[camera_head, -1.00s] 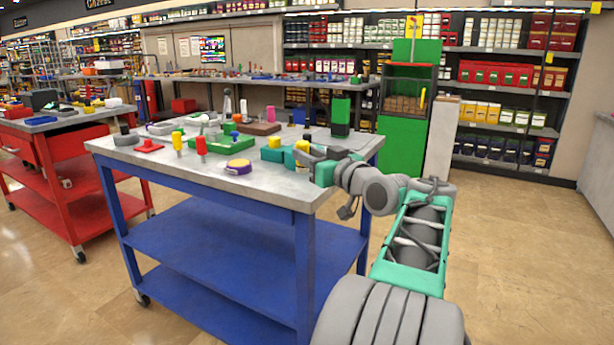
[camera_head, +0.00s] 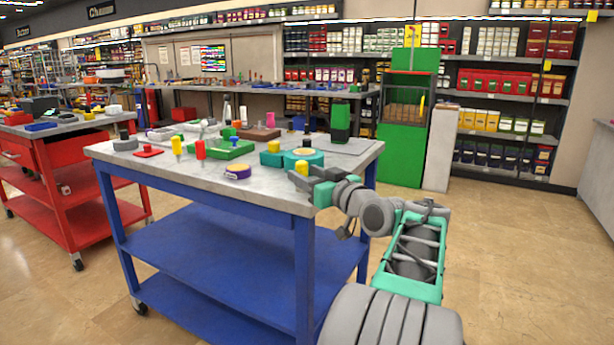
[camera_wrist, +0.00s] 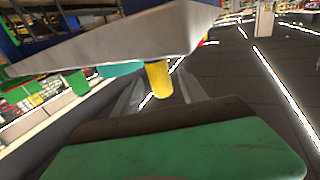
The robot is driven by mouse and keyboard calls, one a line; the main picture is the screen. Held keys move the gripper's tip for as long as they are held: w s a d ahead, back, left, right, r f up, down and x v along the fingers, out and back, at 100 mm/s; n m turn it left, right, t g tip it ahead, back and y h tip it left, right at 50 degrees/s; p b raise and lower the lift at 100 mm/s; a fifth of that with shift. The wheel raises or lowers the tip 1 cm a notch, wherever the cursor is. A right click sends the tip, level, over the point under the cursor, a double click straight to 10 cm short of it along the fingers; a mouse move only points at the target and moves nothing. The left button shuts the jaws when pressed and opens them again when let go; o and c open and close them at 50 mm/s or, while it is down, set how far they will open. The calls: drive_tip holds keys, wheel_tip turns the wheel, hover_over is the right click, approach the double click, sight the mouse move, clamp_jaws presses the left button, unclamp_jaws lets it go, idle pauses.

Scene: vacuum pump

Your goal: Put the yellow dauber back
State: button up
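My gripper (camera_head: 301,182) is at the right front part of the grey table top (camera_head: 255,192), close to its edge. A yellow dauber (camera_head: 301,168) stands up between its fingers and moves with it. In the wrist view the yellow dauber (camera_wrist: 158,80) is a plain yellow cylinder between the two grey fingers, near the table's edge. A round teal container (camera_head: 303,154) with a pale top lies just behind my gripper. A teal block (camera_head: 271,158) with a yellow top stands to its left. I cannot tell which of these the dauber belongs to.
A purple and yellow disc (camera_head: 238,172), a red upright piece (camera_head: 200,150), another yellow one (camera_head: 177,146) and a green tray (camera_head: 228,150) stand to the left. A black and green box (camera_head: 340,122) stands at the back right. The table's front strip is clear.

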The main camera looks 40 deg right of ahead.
drive_tip(key=shift+r+p, duration=0.3)
drive_tip(key=shift+s, duration=0.35)
drive_tip(key=s+a+p, duration=0.1)
drive_tip(key=s, duration=1)
drive_tip(key=shift+a+f, duration=0.15)
drive_tip(key=shift+s, duration=0.15)
